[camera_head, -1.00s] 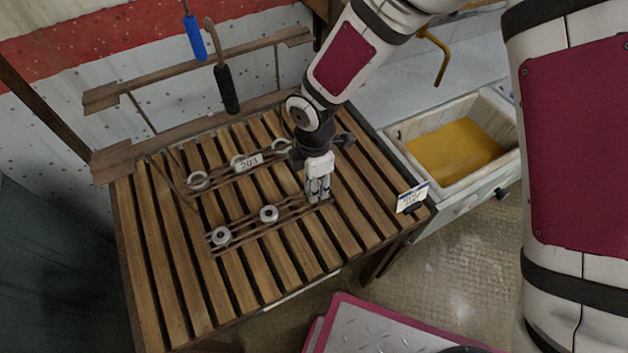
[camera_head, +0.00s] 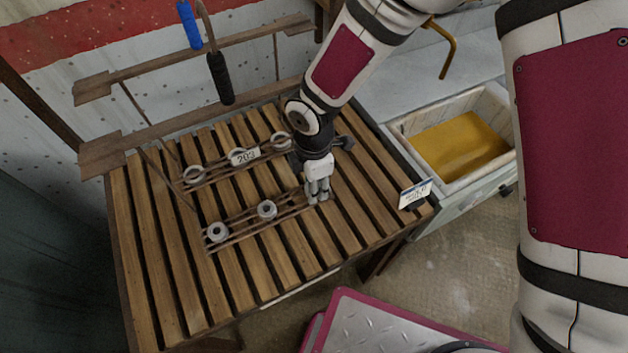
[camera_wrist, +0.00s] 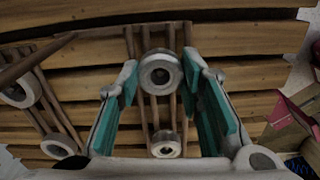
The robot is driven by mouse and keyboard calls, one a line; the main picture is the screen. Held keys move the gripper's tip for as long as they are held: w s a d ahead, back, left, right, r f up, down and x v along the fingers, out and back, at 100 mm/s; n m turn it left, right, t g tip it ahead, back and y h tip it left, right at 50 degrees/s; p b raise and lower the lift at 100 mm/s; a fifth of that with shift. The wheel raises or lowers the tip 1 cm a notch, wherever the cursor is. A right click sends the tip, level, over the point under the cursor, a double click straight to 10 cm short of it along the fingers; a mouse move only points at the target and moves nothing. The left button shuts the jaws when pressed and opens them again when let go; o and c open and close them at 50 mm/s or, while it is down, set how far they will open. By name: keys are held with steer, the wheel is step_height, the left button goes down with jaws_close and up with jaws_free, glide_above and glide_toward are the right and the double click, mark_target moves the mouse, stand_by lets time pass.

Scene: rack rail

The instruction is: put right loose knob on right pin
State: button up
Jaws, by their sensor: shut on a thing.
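My gripper (camera_head: 318,194) points down at the right end of the front rail (camera_head: 240,240) on the slatted table. It is shut on a round grey knob with a dark centre hole, the right loose knob (camera_wrist: 160,73), seen between the teal finger pads in the wrist view. The right pin is hidden under the knob and fingers; I cannot tell whether the knob is seated on it. Two more knobs stand on this rail, a middle one (camera_head: 266,209) and a left one (camera_head: 217,231). The middle one also shows in the wrist view (camera_wrist: 165,145).
A back rail carries pale rings (camera_head: 194,174) and a tag reading 203 (camera_head: 243,157). A small sign (camera_head: 415,193) stands at the table's right edge. The front slats are clear.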

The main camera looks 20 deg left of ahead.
stand_by(0.3)
steer(key=o, duration=1.2)
steer(key=shift+o, duration=0.2)
step_height(320, 180, up, 12)
